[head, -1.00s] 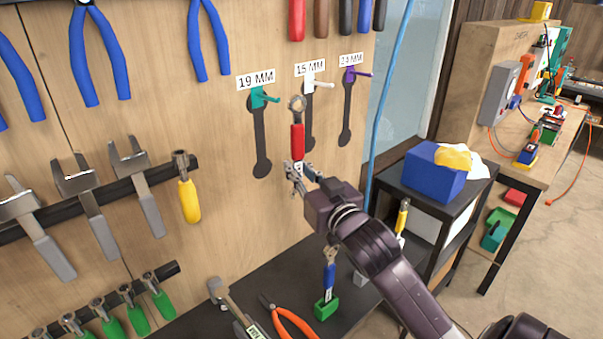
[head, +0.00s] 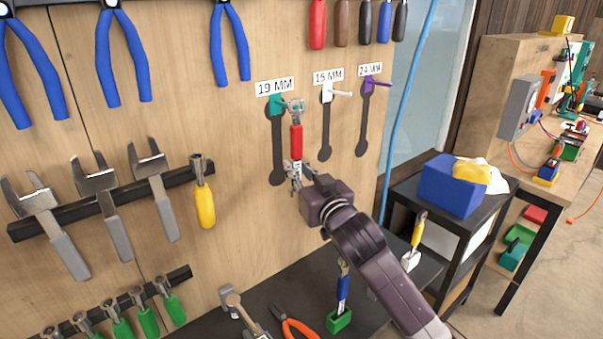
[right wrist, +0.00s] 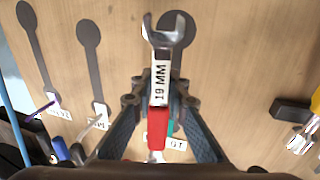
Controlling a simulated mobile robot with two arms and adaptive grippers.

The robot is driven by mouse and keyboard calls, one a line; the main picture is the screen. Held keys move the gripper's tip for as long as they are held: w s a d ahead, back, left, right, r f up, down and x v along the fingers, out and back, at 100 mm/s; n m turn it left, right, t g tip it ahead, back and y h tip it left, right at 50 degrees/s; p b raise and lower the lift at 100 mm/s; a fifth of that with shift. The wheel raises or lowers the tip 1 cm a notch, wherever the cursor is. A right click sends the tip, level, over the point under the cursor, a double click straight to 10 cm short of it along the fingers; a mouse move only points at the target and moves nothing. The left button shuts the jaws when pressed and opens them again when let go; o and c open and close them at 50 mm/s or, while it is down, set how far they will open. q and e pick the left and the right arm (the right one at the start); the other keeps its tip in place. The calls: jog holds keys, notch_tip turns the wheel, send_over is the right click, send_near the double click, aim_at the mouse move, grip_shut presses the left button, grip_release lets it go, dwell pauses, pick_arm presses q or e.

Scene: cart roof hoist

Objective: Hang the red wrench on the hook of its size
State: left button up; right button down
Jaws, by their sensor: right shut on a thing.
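The red wrench (head: 296,142) is upright in my right gripper (head: 297,184), which is shut on its lower part. Its ring end is up, at the tip of the teal hook (head: 275,104) under the 19 MM label (head: 275,88); I cannot tell whether the ring is around the hook. In the right wrist view, the wrench (right wrist: 157,127) carries a 19 MM tag (right wrist: 160,82) between the fingers, and its open jaw shows beyond them. The white hook (head: 328,94) under 15 MM and purple hook (head: 372,84) under 24 MM are empty. My left gripper is out of view.
Dark wrench silhouettes (head: 324,133) mark the board (head: 240,150) below the hooks. Below are a dark bench with orange pliers (head: 297,327) and a green block (head: 338,320). A blue box (head: 450,188) stands right.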

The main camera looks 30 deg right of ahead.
jog(key=shift+w+a+f, duration=0.1)
jog(key=shift+w+f, duration=0.1)
jog(key=shift+w, duration=0.55)
jog(key=shift+w+a+f, duration=0.1)
jog(key=shift+w+f, duration=0.05)
jog(key=shift+w, duration=0.6)
jog(key=c, duration=1.8)
grip_release()
jog(key=shift+f, duration=0.15)
jog(key=s, duration=0.4)
jog(key=s+a, duration=0.1)
jog(key=s, duration=0.3)
jog(key=s+a, duration=0.1)
jog(key=s, duration=0.2)
jog(key=shift+s, duration=0.4)
